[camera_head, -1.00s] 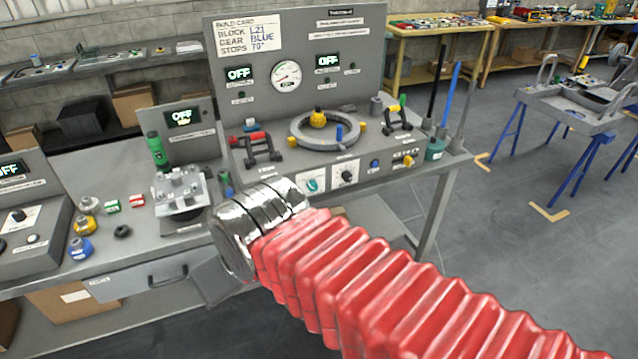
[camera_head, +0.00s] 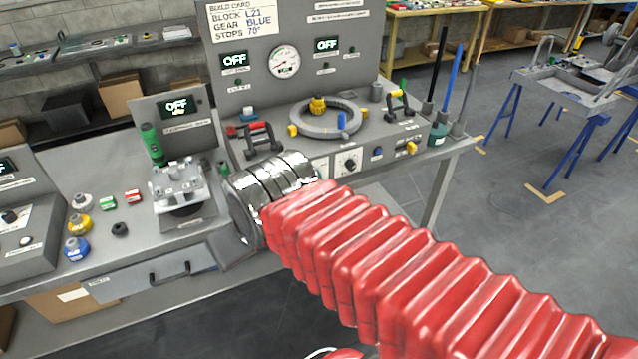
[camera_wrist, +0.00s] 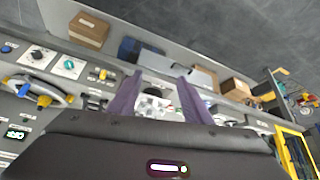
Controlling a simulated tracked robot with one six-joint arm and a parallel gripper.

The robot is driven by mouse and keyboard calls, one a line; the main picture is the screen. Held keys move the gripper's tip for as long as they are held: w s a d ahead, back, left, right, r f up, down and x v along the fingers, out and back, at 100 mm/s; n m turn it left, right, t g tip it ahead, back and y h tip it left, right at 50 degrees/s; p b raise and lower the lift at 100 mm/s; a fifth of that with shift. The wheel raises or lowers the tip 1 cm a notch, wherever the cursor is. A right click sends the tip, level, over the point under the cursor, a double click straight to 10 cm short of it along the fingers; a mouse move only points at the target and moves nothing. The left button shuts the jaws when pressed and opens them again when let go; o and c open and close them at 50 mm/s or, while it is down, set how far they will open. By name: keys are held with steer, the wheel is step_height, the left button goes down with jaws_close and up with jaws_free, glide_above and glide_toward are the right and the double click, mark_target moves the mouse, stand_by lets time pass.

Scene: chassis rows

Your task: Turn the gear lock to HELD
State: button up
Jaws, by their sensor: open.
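No label that I can read marks the gear lock. Two dials on white plates sit on the front of the middle console: a black dial (camera_head: 349,162), also in the wrist view (camera_wrist: 38,53), and a teal dial (camera_wrist: 69,65). My chrome wrist covers the teal dial in the head view. I cannot read either dial's setting. My gripper (camera_wrist: 160,76) shows as two purple fingers, apart, with nothing held between them. It is above the bench, to one side of both dials. In the head view the fingers are hidden behind my wrist.
A grey ring (camera_head: 325,124) with yellow and blue blocks sits on the console. A metal fixture (camera_head: 178,184) stands left of my wrist, with small coloured parts nearby, including a blue one (camera_head: 76,248). Upright rods (camera_head: 455,82) stand at the bench's right end.

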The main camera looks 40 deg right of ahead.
steer(key=w+d+f+t+h, duration=0.1)
steer(key=w+d+f+t, duration=0.1)
steer(key=w+d+f, duration=0.55)
steer(key=w+d+f+n+t+h, duration=0.15)
steer(key=w+d, duration=0.25)
steer(key=d, duration=0.6)
steer(key=w+d+f+m+t+h, duration=0.1)
steer(key=w+d+f+t, duration=0.1)
steer(key=w+d+f, duration=0.5)
steer(key=s+d+f+m+t+h, duration=0.1)
steer(key=s+d+f+t, duration=0.4)
steer(key=s, duration=0.4)
steer(key=d+t, duration=0.1)
steer(key=d, duration=0.1)
steer(key=shift+s+d+f, duration=0.3)
steer(key=shift+d+f, duration=0.05)
steer(key=shift+w, duration=0.1)
steer(key=x, duration=1.3)
steer(key=shift+w, duration=0.35)
steer(key=shift+d+f, duration=0.1)
steer(key=shift+d, duration=0.05)
steer(key=shift+c, duration=0.3)
